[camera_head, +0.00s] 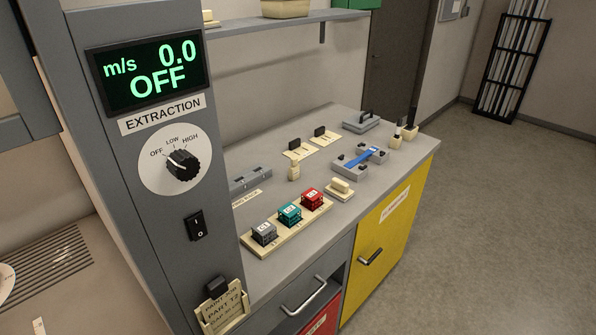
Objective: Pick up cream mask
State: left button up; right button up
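Several small cream pieces lie on the grey bench top (345,215), and I cannot tell for certain which is the cream mask. Two flat cream plates with black grips lie towards the back, a left one (293,156) and a right one (329,142). A small upright cream piece (293,173) stands in front of them. A cream block on a flat cream base (340,188) sits near the front edge, right of the red cube. Neither of my grippers is in view.
A grey panel with an extraction dial (182,165) and an OFF display blocks the left. A cream tray (258,244) holds grey, teal and red lattice cubes. A blue-barred grey fixture (350,169) stands right. Below are a yellow door (385,235) and drawers. Floor at right is clear.

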aim_at(294, 170)
jog(key=l+u, duration=0.1)
jog(key=u, duration=1.9)
jog(key=z, duration=1.95)
jog(key=l+u, duration=0.15)
jog(key=u, duration=0.4)
jog(key=i+l+u, duration=0.2)
jog(key=l, duration=0.3)
jog(key=i+l+u, duration=0.1)
jog(key=l+u, duration=0.15)
jog(key=l, duration=0.3)
jog(key=l+u, duration=0.2)
jog(key=l, duration=0.3)
jog(key=i+l, duration=0.05)
jog(key=i, duration=0.05)
